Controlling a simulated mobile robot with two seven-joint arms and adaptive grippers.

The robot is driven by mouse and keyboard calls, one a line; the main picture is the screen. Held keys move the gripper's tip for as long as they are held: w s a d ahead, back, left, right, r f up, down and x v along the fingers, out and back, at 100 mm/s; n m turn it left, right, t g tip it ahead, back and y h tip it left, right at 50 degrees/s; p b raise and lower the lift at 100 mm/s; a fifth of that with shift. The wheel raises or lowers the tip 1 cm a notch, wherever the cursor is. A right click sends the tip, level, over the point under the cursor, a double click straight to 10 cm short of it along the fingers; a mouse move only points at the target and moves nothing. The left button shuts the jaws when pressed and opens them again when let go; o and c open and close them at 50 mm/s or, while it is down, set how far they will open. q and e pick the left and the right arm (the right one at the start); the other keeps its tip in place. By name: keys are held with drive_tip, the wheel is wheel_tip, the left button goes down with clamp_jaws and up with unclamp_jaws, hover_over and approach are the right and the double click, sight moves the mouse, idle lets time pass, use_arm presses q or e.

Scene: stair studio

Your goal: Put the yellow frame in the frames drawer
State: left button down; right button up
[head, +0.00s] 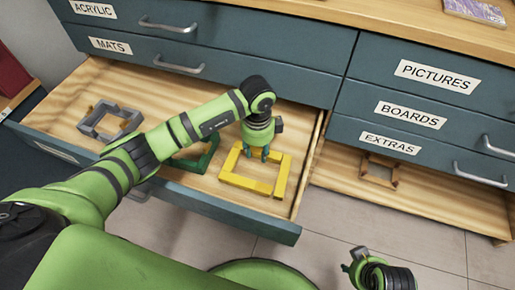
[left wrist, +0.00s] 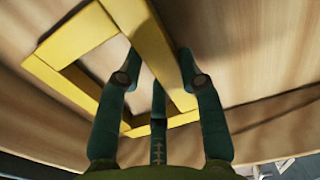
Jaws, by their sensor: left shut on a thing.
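The yellow frame (head: 236,179) is at the right end of a wide open drawer (head: 268,225). It looks flat on or just above the wooden drawer bottom; I cannot tell which. My left gripper (head: 256,156) points down at its back side and is shut on one bar. In the left wrist view the yellow frame (left wrist: 75,40) has a bar between the fingers of my left gripper (left wrist: 158,70). My right gripper (head: 354,264) is low in the head view, over the floor, away from the frame; its finger opening is unclear.
The open drawer also holds a grey frame (head: 104,118) and a green frame (head: 198,160), partly behind my left arm. Its front label (head: 55,149) is unreadable. A brown frame (head: 379,170) lies under the shut EXTRAS drawer (head: 400,143). Shut drawers MATS, ACRYLIC, PICTURES and BOARDS are above.

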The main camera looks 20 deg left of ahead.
use_arm(q)
drive_tip(key=shift+f, duration=0.2)
idle(0.3)
drive_tip(key=c, duration=0.7)
unclamp_jaws()
